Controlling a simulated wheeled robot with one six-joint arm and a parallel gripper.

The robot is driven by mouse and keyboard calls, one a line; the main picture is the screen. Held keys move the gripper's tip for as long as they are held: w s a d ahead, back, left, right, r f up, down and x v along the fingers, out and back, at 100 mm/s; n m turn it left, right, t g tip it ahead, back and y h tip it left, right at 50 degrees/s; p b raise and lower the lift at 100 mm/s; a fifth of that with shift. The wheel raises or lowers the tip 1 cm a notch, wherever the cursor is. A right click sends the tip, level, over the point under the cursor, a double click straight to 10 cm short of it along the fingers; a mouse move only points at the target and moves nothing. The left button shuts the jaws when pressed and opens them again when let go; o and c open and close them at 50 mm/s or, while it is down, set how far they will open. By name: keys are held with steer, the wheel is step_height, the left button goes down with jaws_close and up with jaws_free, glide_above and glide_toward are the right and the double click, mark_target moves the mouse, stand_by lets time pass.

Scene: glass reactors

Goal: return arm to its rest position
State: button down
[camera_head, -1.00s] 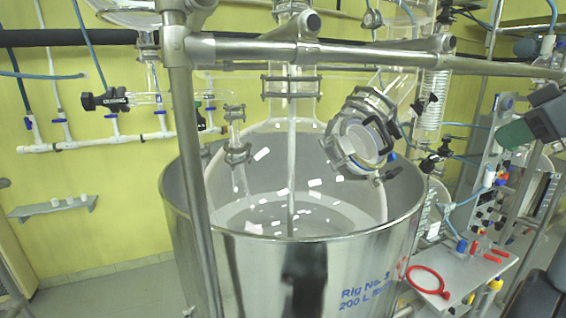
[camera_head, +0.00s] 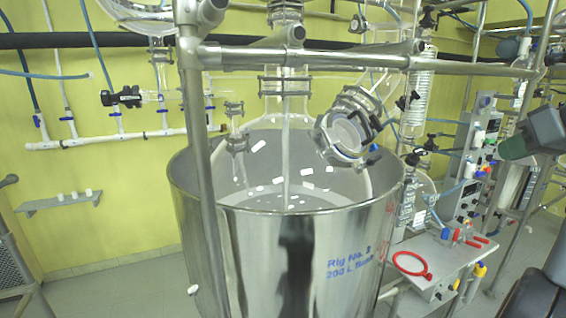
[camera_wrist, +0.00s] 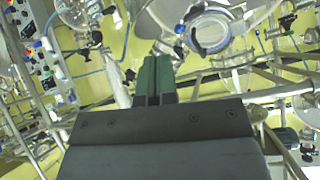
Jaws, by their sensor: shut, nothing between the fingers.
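My gripper (camera_head: 507,149) is at the right edge of the head view, with green fingers on a dark grey body. It is raised in front of the instrument panel and right of the reactor, apart from both as far as I can tell. In the wrist view the green fingers of my gripper (camera_wrist: 155,70) lie side by side, shut, with nothing between them. Part of my dark arm shows at the lower right of the head view.
A large steel vessel (camera_head: 300,260) holds a glass reactor with a clamped side port (camera_head: 345,135). Metal frame bars (camera_head: 390,61) cross above it. A panel (camera_head: 478,150) and a bench (camera_head: 440,258) with a red ring (camera_head: 411,264) stand to the right. Floor shows at the left.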

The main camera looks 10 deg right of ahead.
step_height(320, 180, down, 9)
steer(key=w+m+g+h, duration=0.2)
steer(key=m, duration=0.3)
steer(key=w+a+f+m+g+b, duration=0.1)
steer(key=a+f+m+g+b, duration=0.1)
steer(key=a+f, duration=0.8)
steer(key=s+a+f+n, duration=0.2)
steer(key=s+a+f, duration=0.1)
steer(key=a+f, duration=0.3)
steer(key=s+a+f+n+b, duration=0.1)
steer(key=s+a+f+n, duration=0.1)
steer(key=a+f, duration=0.4)
steer(key=s+a+f+n+g+b, duration=0.1)
steer(key=s+a+f+n, duration=0.2)
steer(key=a+f, duration=0.3)
steer(key=shift+s+a, duration=0.7)
steer(key=shift+a, duration=1.3)
